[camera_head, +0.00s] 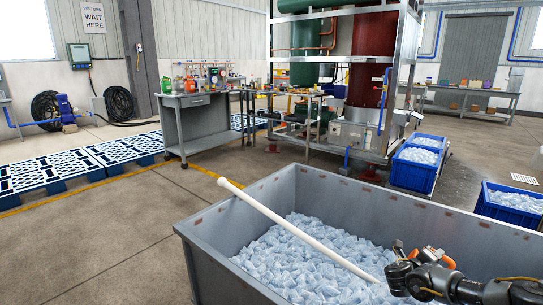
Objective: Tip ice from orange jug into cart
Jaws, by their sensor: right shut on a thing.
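The large grey cart (325,185) stands in front of me, with a layer of clear, bluish tube ice (310,262) on its floor. My right gripper (392,276) is low at the right, over the ice. It is shut on the near end of a long white pole (300,232). The pole slants up to the left, and its far end shows above the cart's left rim. Small orange-red containers (191,85) stand on the distant grey workbench; I cannot tell whether one is the orange jug. No jug shows at my gripper. My left gripper is out of view.
Blue crates of ice (415,169) stand behind the cart, and another blue crate (510,205) is at the right. A grey workbench (200,118) and a tall machine frame stand behind. Blue pallets (85,165) lie at the left. The floor left of the cart is clear.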

